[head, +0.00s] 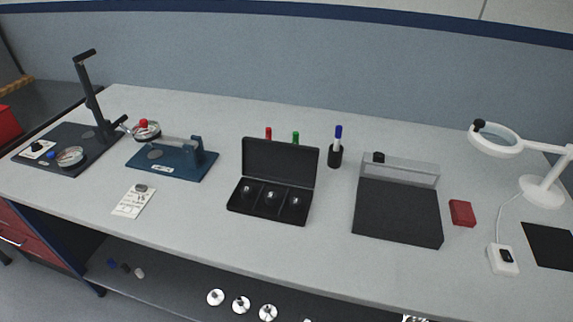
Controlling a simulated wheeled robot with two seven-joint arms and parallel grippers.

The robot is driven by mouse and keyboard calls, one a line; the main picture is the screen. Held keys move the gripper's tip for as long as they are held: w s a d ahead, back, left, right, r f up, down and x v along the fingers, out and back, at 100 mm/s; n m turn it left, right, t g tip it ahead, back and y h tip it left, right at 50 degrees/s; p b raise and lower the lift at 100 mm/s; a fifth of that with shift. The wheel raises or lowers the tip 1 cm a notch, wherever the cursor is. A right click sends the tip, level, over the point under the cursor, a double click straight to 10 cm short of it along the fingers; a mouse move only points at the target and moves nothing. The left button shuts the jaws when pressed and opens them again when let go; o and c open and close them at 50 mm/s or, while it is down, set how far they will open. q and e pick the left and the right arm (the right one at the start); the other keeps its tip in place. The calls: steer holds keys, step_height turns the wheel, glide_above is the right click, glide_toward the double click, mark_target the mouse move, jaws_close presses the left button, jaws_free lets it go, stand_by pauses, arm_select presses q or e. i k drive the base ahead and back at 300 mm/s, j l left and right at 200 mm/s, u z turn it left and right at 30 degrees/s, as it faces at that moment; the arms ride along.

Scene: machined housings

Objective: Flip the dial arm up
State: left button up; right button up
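A dark blue fixture base (200,168) sits on the bench at the left, with an upright hinge block (196,149) at its right. A pale arm (172,144), which looks like the dial arm, runs left from this block, low and nearly level. A round dial with a red knob (144,124) shows at its left end; I cannot tell exactly how they join. A round grey pad (155,154) lies on the base. Neither of my grippers is in view.
A black stand (90,95) with a tall post stands left of the fixture. A white card (130,203) lies in front. An open black case (279,162), pen cup (335,155), dark mat box (398,210), red block (462,213) and magnifier lamp (543,192) stand to the right.

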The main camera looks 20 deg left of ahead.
mark_target(153, 135)
steer(key=u, duration=1.55)
